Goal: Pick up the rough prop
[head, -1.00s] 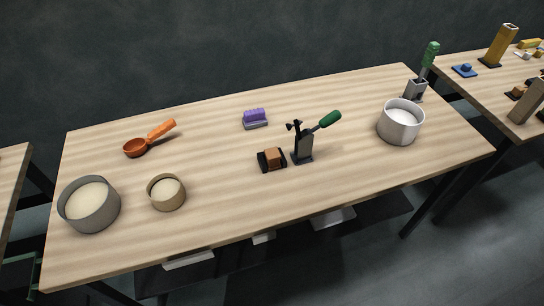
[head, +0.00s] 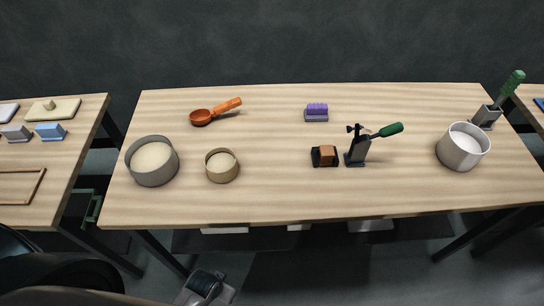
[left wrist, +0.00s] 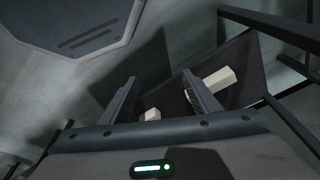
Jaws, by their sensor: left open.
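No piece in view can be singled out for sure as the rough prop. In the left wrist view, a pale block (left wrist: 220,79) lies on a dark surface beyond the right finger. A second pale piece (left wrist: 152,114) shows between the fingers, low down, partly hidden by the gripper body. Pale pieces also show under the table's front edge in the head view, one at left (head: 225,230) and one at right (head: 370,225), mostly hidden by the tabletop. My left gripper (left wrist: 159,78) is open and empty. My right gripper is not in view.
The wooden table (head: 270,195) carries a grey bowl (head: 152,178), small tan bowl (head: 222,172), orange ladle (head: 201,117), purple brush (head: 316,112), green-handled tool (head: 358,150) and white pot (head: 462,150). Dark table legs (head: 160,252) stand near my arm. Another table (head: 60,165) is at left.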

